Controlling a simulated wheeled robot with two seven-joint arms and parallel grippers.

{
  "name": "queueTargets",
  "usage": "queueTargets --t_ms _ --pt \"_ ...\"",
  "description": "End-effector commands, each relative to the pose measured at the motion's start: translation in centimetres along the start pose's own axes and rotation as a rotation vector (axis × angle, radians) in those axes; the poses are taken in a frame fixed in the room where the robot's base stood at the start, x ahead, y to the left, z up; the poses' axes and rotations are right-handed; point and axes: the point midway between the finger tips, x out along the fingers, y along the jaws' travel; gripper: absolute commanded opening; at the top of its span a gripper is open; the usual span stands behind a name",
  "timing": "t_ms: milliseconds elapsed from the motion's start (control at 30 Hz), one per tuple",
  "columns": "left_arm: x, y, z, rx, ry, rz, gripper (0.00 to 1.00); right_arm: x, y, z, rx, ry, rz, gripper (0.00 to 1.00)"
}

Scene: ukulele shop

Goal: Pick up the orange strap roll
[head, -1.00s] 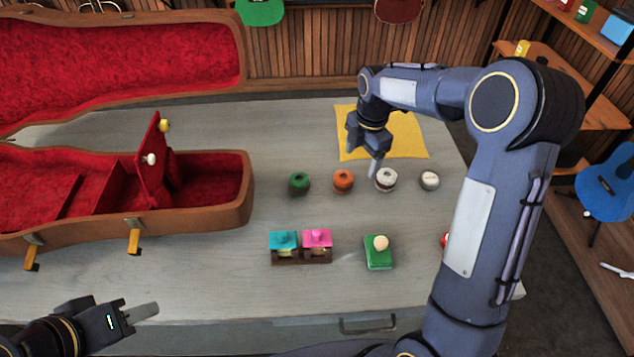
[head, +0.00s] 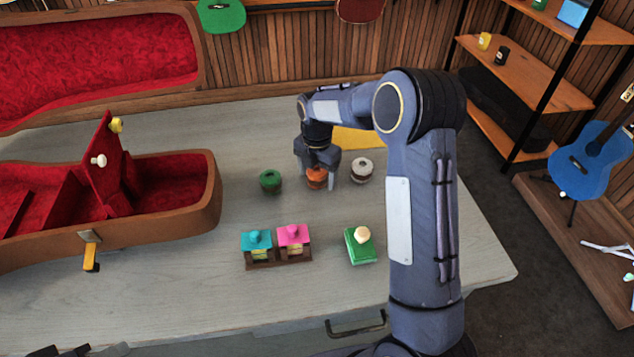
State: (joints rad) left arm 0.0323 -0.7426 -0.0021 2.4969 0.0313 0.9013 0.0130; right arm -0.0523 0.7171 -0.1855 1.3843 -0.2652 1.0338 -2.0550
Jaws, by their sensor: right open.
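The orange strap roll (head: 316,178) stands on the grey table in a row, between a green roll (head: 270,181) and a white roll (head: 361,170). My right gripper (head: 317,176) is open and points down, with its fingers on either side of the orange roll. I cannot tell whether the fingers touch it. The upper back of the roll is partly hidden by the gripper. Only a small dark part of my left gripper (head: 72,350) shows at the bottom left edge, so its jaws cannot be judged.
An open red-lined instrument case (head: 205,205) fills the left of the table. A small box with teal and pink lids (head: 278,257) and a green block with a cream knob (head: 360,247) stand in front. A yellow cloth (head: 358,139) lies behind my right arm.

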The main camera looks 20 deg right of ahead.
Motion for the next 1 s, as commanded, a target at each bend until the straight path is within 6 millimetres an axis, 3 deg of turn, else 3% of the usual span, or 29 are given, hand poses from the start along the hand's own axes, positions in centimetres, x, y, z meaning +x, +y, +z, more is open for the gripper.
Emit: queueTargets --t_ms 167,533,833,1000 --pt "-0.1 0.1 -0.1 0.0 0.001 0.0 0.36 -0.2 0.0 0.0 0.0 0.0 0.001 0.72" --pt "-0.1 0.1 -0.1 0.0 0.001 0.0 0.36 -0.2 0.0 0.0 0.001 0.0 0.0 0.24" --pt "-0.3 0.1 -0.2 0.0 0.001 0.0 0.36 -0.5 0.0 0.0 0.001 -0.001 0.001 0.23" --pt "-1.3 0.6 -0.7 0.0 0.001 0.0 0.36 -2.0 0.0 0.0 0.001 -0.001 0.001 0.23"
